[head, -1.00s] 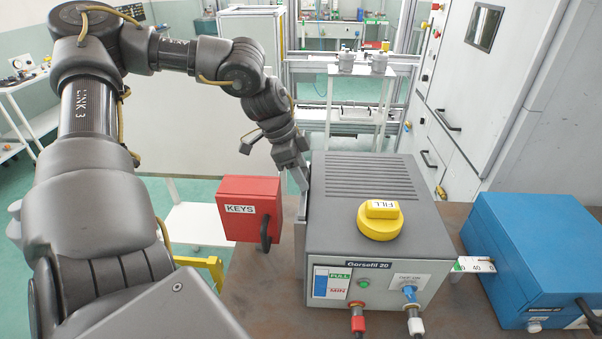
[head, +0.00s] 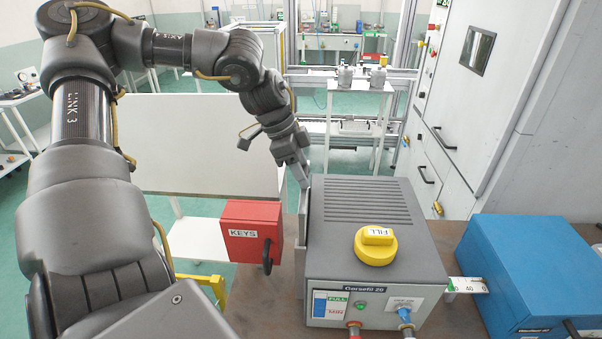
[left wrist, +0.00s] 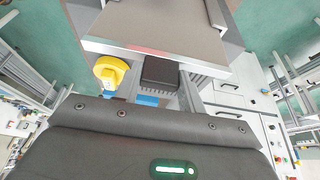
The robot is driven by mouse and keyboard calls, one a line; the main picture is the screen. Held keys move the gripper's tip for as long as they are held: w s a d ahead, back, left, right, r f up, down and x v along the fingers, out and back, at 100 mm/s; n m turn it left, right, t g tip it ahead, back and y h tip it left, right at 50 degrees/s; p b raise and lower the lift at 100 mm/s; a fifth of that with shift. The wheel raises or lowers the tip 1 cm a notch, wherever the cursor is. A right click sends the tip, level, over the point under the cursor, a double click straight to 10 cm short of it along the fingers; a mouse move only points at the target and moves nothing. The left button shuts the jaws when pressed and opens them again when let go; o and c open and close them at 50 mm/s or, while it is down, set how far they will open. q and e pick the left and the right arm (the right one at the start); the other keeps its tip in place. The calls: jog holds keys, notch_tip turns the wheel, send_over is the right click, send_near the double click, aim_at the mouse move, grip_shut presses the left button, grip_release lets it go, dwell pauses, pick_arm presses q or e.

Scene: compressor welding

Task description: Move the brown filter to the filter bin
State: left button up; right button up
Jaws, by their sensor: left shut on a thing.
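My left gripper (head: 303,180) is shut, fingers pointing down, at the back left corner of the grey Gorsefil 20 machine (head: 375,270). In the left wrist view, a flat brown-grey panel with a pale frame (left wrist: 155,28) fills the top middle, against my dark fingertip; I take it as the brown filter, held at its edge. In the head view only a thin grey upright edge shows below the fingertips, beside the machine's left side; I cannot tell whether it is the filter. No filter bin can be made out. My right gripper is not in view.
A red KEYS box (head: 250,233) stands left of the machine. A yellow FILL cap (head: 376,246) sits on its top. A blue case (head: 530,270) stands to the right on the brown table. A large grey cabinet rises at the right. Green floor shows at the left.

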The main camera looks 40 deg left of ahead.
pick_arm(q)
notch_tip(320, 180, up, 13)
jog(key=p, duration=0.8)
jog(key=shift+r, duration=0.2)
dwell(0.4)
